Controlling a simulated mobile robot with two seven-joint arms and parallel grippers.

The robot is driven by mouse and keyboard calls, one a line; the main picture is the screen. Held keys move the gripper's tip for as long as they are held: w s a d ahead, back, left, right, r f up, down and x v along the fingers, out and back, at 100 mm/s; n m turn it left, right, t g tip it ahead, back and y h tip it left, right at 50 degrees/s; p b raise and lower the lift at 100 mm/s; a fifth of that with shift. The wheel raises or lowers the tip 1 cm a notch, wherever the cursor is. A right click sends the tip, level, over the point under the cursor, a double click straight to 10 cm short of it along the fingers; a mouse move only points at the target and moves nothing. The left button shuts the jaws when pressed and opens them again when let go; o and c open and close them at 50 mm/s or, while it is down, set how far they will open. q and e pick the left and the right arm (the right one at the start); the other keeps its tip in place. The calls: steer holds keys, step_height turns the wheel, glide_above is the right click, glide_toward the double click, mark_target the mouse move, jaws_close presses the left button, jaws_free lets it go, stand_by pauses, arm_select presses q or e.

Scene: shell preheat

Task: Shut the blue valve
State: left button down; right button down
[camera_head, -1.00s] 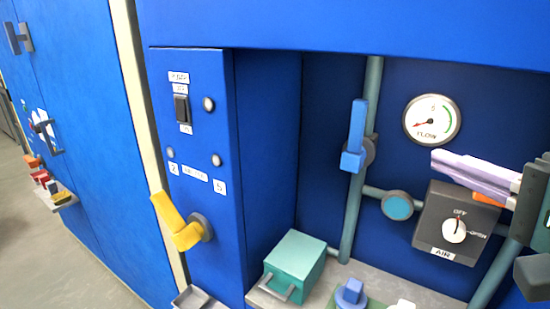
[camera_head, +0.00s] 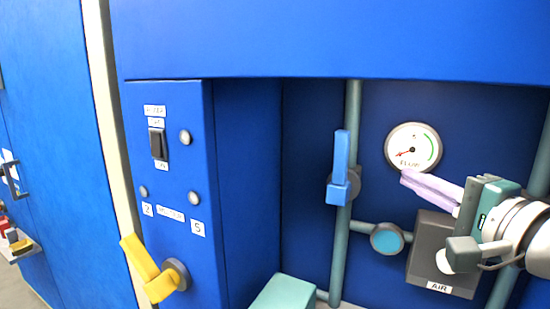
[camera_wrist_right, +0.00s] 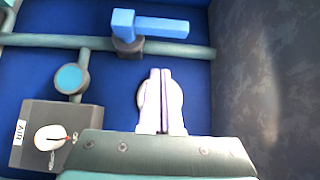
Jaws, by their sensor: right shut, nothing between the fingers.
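The blue valve has a blue lever handle (camera_head: 341,160) that stands upright, in line with the vertical grey-green pipe (camera_head: 352,110). The valve also shows at the top of the right wrist view (camera_wrist_right: 150,25), where its handle lies along the pipe. My right gripper (camera_head: 408,178) comes in from the right, its pale lilac fingers shut and empty. The fingertips are to the right of the valve and apart from it, just below the flow gauge. In the right wrist view the closed fingers (camera_wrist_right: 160,75) point toward the valve and cover part of the gauge. My left gripper is not in view.
The flow gauge (camera_head: 413,145) is behind my fingers. The AIR box (camera_head: 432,240) is partly hidden by my right gripper. A round teal-faced fitting (camera_head: 386,238) sits on the side pipe. A yellow lever (camera_head: 150,270) juts from the left panel. A teal box (camera_head: 284,292) is below.

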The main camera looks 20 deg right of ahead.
mark_target(340, 168)
steer(key=w+a, duration=0.2)
steer(key=w, duration=0.7)
steer(key=shift+w, duration=0.4)
steer(key=shift+p, duration=0.3)
